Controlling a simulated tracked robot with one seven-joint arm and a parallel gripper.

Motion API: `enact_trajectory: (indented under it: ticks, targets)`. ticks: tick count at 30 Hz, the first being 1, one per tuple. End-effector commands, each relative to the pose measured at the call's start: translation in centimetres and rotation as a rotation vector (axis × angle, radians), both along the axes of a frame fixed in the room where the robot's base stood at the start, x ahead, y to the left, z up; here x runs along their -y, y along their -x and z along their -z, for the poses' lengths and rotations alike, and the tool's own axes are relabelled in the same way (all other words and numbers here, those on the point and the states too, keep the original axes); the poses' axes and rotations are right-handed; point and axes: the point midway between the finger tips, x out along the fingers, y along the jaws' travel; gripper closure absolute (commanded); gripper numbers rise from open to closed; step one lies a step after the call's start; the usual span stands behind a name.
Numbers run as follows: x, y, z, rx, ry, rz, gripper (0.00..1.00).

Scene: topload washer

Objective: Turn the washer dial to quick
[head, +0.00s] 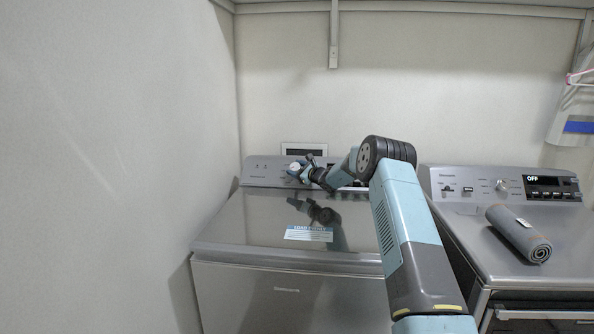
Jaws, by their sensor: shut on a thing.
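The topload washer (240,232) stands at the left with its lid down and a raised control panel (258,168) along the back. The light round dial (294,168) is on this panel, partly covered by my gripper. My gripper (299,169) reaches the panel from the right and is shut on the dial. The finger contact and the dial's pointer are too small to make out. My wrist hides the panel just right of the dial.
A dryer (470,215) with its own knob and an "OFF" display stands at the right. A rolled grey mat (519,235) lies on its top. A blue label (308,233) is on the washer lid. The left wall (110,150) is close beside the washer.

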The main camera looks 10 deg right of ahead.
Motion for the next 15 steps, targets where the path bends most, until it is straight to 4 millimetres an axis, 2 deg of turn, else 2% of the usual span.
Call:
enact_trajectory:
  ticks: [1, 6, 7, 15]
  targets:
    - [-0.09, 0.02, 0.09, -0.001, 0.0, -0.002, 0.55]
    - [-0.12, 0.04, 0.13, -0.001, 0.0, -0.002, 0.71]
    - [0.51, 0.03, 0.14, -0.002, 0.0, 0.0, 0.71]
    - [-0.12, 0.01, 0.15, -0.007, 0.018, -0.023, 0.71]
